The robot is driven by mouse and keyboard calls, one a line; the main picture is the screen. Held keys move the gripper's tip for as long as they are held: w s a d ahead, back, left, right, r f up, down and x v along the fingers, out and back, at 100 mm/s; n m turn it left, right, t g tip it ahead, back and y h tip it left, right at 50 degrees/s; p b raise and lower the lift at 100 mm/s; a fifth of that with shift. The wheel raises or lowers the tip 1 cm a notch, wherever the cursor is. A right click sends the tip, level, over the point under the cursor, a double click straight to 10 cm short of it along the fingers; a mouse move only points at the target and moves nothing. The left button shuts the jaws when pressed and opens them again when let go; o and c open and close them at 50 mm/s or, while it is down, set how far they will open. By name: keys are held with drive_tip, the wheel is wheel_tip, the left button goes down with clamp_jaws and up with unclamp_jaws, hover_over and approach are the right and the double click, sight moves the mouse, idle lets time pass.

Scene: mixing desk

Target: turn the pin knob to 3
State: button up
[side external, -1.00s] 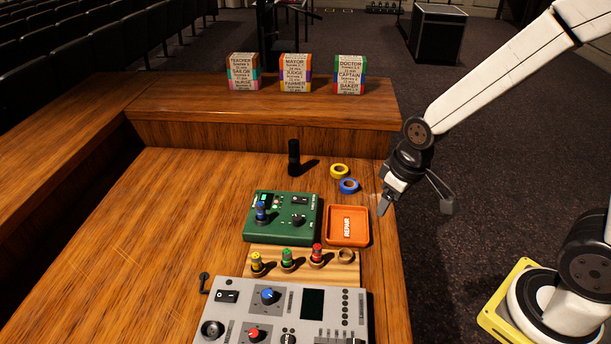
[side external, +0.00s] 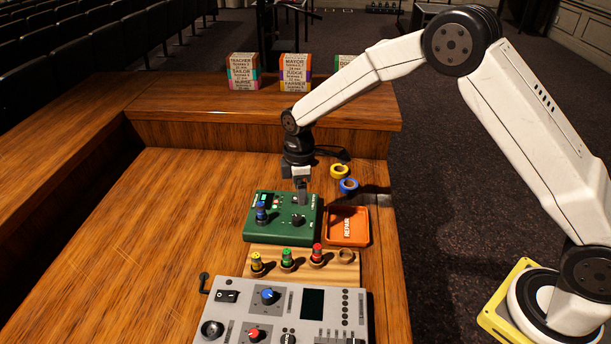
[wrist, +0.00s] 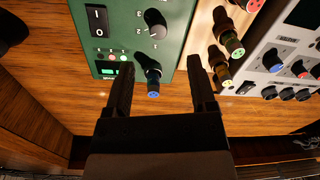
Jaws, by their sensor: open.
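The green box (side external: 282,232) stands on the desk with a small black knob (side external: 297,219) on its right half. In the wrist view this knob (wrist: 153,18) has small numerals printed around it; I cannot surely tell which one its mark points to. A blue-tipped plug (side external: 261,212) stands upright on the box's left half, and in the wrist view it (wrist: 150,70) appears between the fingers. My gripper (side external: 302,198) is open and points down above the back part of the green box. In the wrist view my gripper (wrist: 159,66) holds nothing.
An orange repair tray (side external: 347,240) lies right of the box, with yellow tape (side external: 339,171) and blue tape (side external: 348,186) behind it. A wooden strip (side external: 300,278) with yellow, green and red plugs and a grey mixer (side external: 230,325) lie in front. The desk's left side is clear.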

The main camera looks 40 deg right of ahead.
sight(297, 217)
drive_tip(key=shift+w+a+f+n, duration=0.35)
drive_tip(key=shift+w+f+n, duration=0.05)
drive_tip(key=shift+w, duration=0.05)
drive_tip(key=shift+s+f, duration=0.15)
drive_tip(key=shift+f, duration=3.7)
clamp_jaws()
